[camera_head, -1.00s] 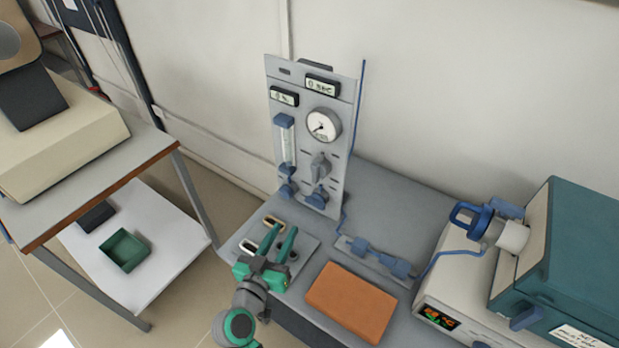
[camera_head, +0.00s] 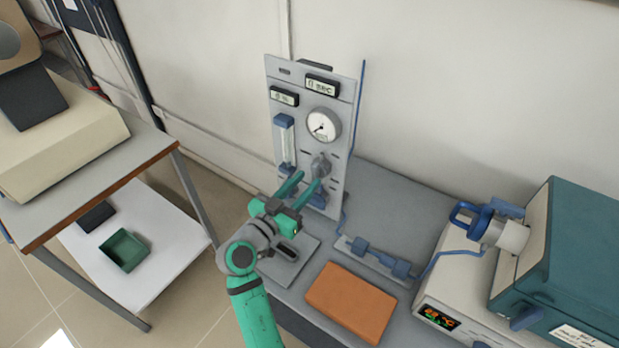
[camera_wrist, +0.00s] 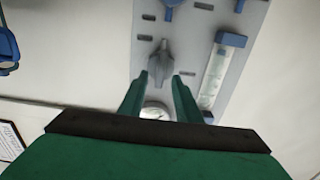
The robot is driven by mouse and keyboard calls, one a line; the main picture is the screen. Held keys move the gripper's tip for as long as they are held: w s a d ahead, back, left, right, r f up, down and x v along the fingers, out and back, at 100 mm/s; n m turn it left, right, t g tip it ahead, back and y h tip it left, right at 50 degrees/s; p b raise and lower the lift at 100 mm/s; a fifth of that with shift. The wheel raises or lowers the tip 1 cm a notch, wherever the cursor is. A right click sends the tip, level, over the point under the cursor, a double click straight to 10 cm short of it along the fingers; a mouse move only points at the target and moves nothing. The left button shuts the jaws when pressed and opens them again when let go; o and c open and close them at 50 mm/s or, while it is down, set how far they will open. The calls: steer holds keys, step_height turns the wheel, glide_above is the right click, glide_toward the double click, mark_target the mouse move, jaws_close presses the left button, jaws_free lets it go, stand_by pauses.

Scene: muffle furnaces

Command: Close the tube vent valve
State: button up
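A grey upright gas panel (camera_head: 345,103) stands at the back of the bench. It carries a grey lever-shaped valve knob (camera_head: 320,164) below a round gauge (camera_head: 322,126). Which fitting is the tube vent valve I cannot tell from labels. My gripper (camera_head: 306,180) is open and empty in front of the panel, just below and left of the grey knob. In the wrist view the grey knob (camera_wrist: 160,65) shows just beyond and between my fingertips (camera_wrist: 159,77); contact is not visible. My fingers partly hide the panel's lower blue fittings.
A blue inline fitting (camera_head: 378,258) on a plate and an orange-brown block (camera_head: 351,302) lie on the bench. A teal furnace (camera_head: 577,255) with a blue-handled fitting (camera_head: 472,219) stands at the right. A flow tube (camera_head: 285,145) is left of the gauge.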

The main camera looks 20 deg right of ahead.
mark_target(317, 172)
steer(key=shift+x, duration=1.35)
steer(key=shift+c, duration=0.2)
jaws_close()
